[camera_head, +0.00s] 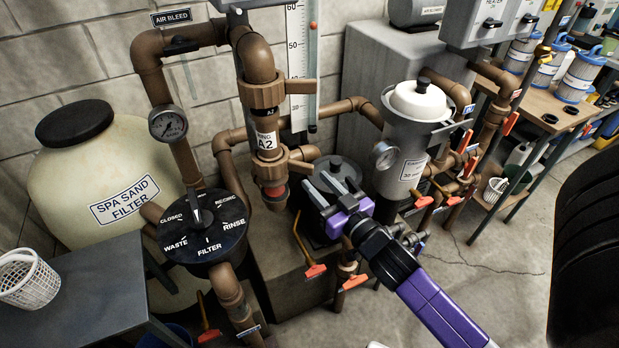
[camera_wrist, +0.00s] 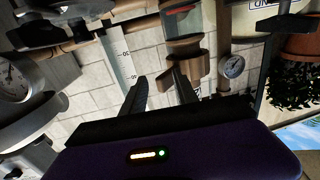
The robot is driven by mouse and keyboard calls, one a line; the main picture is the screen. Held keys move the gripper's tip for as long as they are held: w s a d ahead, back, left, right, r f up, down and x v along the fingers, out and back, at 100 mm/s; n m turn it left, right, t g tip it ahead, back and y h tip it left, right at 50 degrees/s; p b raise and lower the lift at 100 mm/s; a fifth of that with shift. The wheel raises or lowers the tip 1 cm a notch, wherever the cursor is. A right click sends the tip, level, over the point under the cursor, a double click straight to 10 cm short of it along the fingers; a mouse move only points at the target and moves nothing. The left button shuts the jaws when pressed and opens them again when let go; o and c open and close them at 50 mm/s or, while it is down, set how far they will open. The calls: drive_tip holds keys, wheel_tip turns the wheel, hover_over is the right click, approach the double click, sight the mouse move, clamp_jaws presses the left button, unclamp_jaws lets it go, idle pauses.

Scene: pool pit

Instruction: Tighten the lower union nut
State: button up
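The lower union nut (camera_head: 270,165) is a brown ring with protruding lugs on the vertical pipe, below the A2 label (camera_head: 265,141). A similar upper union nut (camera_head: 262,95) sits higher on the same pipe. In the wrist view, which looks upside down, my gripper (camera_wrist: 158,85) has one fingertip overlapping a brown lugged nut (camera_wrist: 190,66), apparently the lower one. I cannot tell whether they touch.
A grey strainer pot (camera_head: 408,140) with a white lid stands right of my gripper. The multiport valve (camera_head: 203,225) and sand filter (camera_head: 105,180) are at left. Orange-handled valves (camera_head: 315,270) hang below. A measuring scale (camera_head: 298,60) is on the wall behind.

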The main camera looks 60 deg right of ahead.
drive_tip(key=v, duration=0.3)
drive_tip(key=shift+w+a, duration=0.1)
drive_tip(key=shift+a, duration=0.1)
drive_tip(key=shift+a+r, duration=0.1)
drive_tip(key=shift+r, duration=0.05)
idle(0.3)
drive_tip(key=s+a+n+y, duration=0.3)
drive_tip(key=s+a, duration=0.4)
drive_tip(key=a, duration=0.6)
drive_tip(key=s+a+n+y, duration=0.3)
drive_tip(key=s+a+y, duration=0.3)
drive_tip(key=a, duration=0.7)
drive_tip(key=shift+s+r+g, duration=0.4)
drive_tip(key=shift+s, duration=0.5)
drive_tip(key=shift+w, duration=0.1)
